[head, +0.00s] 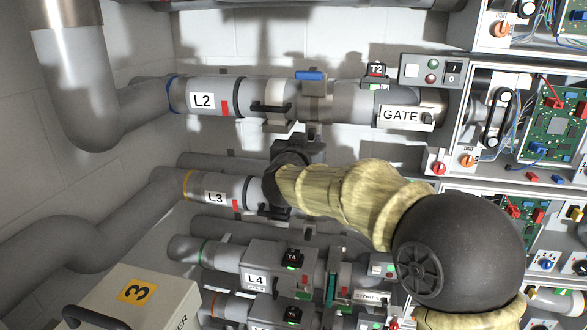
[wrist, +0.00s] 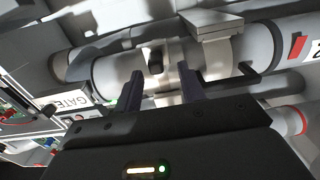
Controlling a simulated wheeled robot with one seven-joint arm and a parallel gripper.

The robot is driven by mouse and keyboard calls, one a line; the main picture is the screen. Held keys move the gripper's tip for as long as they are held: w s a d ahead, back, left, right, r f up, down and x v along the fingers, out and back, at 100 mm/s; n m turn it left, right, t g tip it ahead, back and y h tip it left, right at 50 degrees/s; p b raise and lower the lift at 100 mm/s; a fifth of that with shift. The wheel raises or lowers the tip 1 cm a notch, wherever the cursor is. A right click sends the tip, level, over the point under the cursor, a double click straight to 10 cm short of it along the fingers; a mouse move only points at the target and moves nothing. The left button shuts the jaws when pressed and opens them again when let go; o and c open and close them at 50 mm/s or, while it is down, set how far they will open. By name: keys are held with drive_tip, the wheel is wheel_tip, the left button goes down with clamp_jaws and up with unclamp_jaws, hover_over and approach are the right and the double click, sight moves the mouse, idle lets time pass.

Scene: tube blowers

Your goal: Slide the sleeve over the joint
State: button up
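On the L2 tube (head: 190,92) in the head view, a pale collar (head: 281,92) with a black handle (head: 268,107) looks like the sleeve. Right of it is a metal joint (head: 316,100) with a blue lever (head: 310,75). The collar also shows in the wrist view (wrist: 215,55), with its handle (wrist: 240,80) right of my fingers. My gripper (wrist: 161,75) is open, its two dark fingers apart in front of the joint (wrist: 165,55). I see nothing clamped between them; contact cannot be told. In the head view my dark wrist end sits just below the joint, fingers hidden.
The L3 tube (head: 216,190) and the L4 tube (head: 258,262) run below. A GATE label (head: 400,115) marks the line's right end. Cabinets with circuit boards (head: 556,120) stand at right. A case marked 3 (head: 135,292) is at lower left. The wall behind is close.

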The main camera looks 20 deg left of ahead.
drive_tip(key=s+d+b, duration=0.1)
drive_tip(key=s+b, duration=0.4)
drive_tip(key=s, duration=0.9)
